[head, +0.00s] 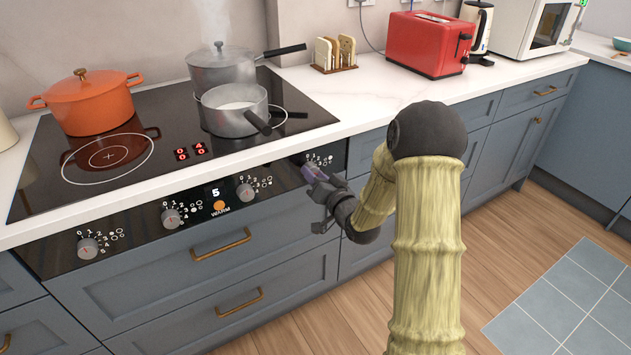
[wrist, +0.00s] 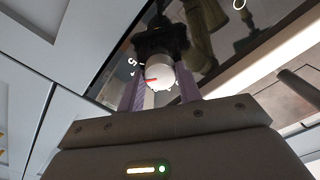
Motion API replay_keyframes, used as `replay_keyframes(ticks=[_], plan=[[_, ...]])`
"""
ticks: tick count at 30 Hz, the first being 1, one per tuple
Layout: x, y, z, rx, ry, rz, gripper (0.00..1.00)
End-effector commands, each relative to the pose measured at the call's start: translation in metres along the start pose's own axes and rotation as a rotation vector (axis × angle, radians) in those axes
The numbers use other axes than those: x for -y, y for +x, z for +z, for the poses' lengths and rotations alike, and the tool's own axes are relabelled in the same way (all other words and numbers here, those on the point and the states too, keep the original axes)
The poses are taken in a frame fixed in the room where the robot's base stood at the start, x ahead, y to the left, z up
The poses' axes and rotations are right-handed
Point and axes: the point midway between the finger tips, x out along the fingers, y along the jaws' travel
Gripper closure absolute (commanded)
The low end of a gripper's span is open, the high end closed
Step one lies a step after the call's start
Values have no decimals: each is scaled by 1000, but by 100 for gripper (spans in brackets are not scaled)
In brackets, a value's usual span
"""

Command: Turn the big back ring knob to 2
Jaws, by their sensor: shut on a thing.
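My gripper (head: 312,174) is at the right-most knob on the dark control panel under the hob. In the wrist view its purple fingers stand either side of the white round knob (wrist: 160,76), shut on it. The knob's red mark points left in that view, near printed numbers; which number it meets is too small to tell. Three other knobs show: a left one (head: 88,248), a second (head: 171,217) and a third (head: 246,192). Their ring symbols are too small to read surely. Red hob digits (head: 190,152) show a 4 at top right and zeros elsewhere.
On the hob (head: 45,165) stand an orange pot (head: 88,105), a steaming grey pot (head: 222,70) and a grey saucepan (head: 232,112). A display (head: 215,192) reads 5 above an orange button (head: 219,206). A toast rack (head: 335,55) and red toaster (head: 428,45) stand right.

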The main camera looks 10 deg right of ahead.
Motion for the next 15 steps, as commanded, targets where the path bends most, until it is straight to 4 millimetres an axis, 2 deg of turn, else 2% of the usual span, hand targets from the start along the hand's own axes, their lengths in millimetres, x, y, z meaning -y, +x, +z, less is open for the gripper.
replay_keyframes(ticks=[15], plan=[[-4,0,4,0,-492,1,88]])
